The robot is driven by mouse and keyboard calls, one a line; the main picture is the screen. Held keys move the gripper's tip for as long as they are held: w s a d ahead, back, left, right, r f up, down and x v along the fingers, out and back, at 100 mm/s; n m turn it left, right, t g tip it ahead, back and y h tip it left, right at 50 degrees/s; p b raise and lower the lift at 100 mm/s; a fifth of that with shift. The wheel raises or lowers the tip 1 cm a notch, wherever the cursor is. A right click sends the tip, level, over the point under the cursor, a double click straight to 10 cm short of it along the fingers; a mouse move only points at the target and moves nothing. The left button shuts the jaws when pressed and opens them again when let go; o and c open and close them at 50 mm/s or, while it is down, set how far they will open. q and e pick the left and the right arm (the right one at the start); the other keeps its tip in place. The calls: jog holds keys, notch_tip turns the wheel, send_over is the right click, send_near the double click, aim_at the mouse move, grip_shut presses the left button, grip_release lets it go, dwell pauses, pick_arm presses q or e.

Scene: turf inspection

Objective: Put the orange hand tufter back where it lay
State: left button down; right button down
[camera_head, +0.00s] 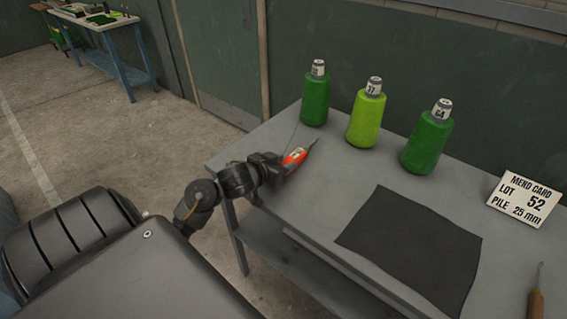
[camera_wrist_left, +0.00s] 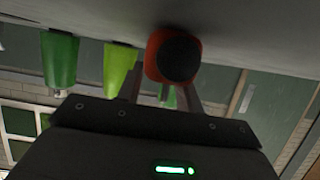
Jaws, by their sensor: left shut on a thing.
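The orange hand tufter (camera_head: 296,155) has an orange body and a thin dark needle pointing up and right in the head view. My left gripper (camera_head: 283,164) is shut on it at the left part of the grey table (camera_head: 291,208). In the left wrist view, the tufter's round dark end with an orange rim (camera_wrist_left: 174,55) shows between the fingers (camera_wrist_left: 168,85). I cannot tell whether the tufter touches the tabletop. My right gripper is in neither view.
Three green yarn cones (camera_head: 315,100), (camera_head: 365,120), (camera_head: 427,145) stand along the table's back. A dark mat (camera_head: 410,247) lies at the middle front. A mend card (camera_head: 524,198) and a wooden-handled tool (camera_head: 536,303) are at the right.

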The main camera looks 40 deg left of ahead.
pick_arm(q)
jog(key=c, duration=0.9)
grip_release()
jog(key=shift+r, duration=0.1)
jog(key=p+v, duration=0.2)
jog(key=v, duration=1)
jog(key=shift+p, duration=0.3)
jog(key=shift+d, duration=0.15)
